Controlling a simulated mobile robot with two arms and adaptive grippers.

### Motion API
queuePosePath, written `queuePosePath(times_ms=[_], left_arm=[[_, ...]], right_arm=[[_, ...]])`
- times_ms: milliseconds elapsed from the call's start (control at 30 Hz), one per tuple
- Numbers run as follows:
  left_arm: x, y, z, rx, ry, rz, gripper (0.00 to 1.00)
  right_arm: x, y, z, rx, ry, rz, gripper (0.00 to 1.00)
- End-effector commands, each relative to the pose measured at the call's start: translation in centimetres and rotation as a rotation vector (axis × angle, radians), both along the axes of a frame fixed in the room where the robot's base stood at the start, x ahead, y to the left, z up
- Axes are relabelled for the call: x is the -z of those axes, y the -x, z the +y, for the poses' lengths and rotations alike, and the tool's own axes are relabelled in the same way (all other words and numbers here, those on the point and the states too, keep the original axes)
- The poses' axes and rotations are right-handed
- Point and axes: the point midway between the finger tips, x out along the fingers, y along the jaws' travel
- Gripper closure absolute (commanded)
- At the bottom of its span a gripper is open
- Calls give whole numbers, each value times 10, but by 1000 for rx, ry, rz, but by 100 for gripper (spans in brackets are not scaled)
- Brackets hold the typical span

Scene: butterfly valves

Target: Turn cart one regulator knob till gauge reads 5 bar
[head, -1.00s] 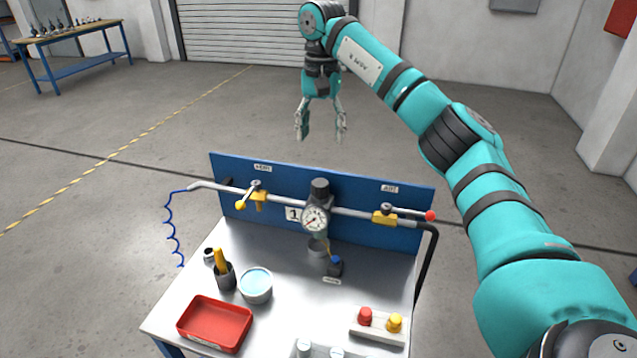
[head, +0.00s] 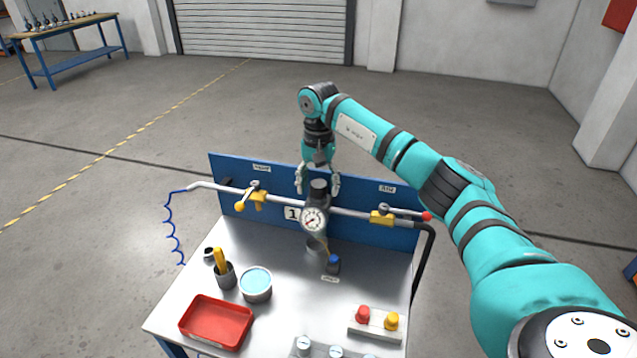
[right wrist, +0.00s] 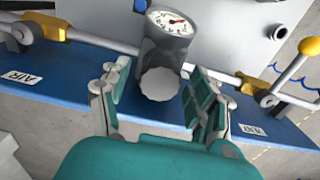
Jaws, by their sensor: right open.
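The regulator knob (head: 319,186) is a dark grey ribbed cap on top of the regulator, on the pipe of the cart marked 1. The round white gauge (head: 314,219) sits on the regulator's front; its reading is too small to tell. My right gripper (head: 318,190) points down with open fingers, one on each side of the knob. In the right wrist view the knob (right wrist: 160,84) lies between and just beyond the open fingertips (right wrist: 157,88), with a gap on both sides. The gauge (right wrist: 171,22) shows behind it with a red needle. My left gripper is out of view.
Yellow-handled valve (head: 257,199) and red-tipped valve (head: 385,214) flank the regulator on the pipe. The blue back panel (head: 365,203) stands behind. A red tray (head: 216,322), a bowl (head: 256,285) and a block with red and yellow caps (head: 375,326) stand on the cart.

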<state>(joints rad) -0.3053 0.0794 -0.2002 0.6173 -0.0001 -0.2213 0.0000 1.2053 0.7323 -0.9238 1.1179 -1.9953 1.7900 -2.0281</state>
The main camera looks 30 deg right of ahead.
Motion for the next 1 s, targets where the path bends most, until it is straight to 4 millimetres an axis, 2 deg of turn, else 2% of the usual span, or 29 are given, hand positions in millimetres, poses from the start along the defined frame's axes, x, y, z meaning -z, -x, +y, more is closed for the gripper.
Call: queuePosePath(times_ms=[100,500,767,1000], left_arm=[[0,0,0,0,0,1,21],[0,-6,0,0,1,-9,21],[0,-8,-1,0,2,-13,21],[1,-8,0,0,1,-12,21]], right_arm=[[0,0,0,0,0,0,40],[0,0,0,0,1,1,93],[0,0,0,24,1,1,93],[-1,0,-1,140,1,0,93]])
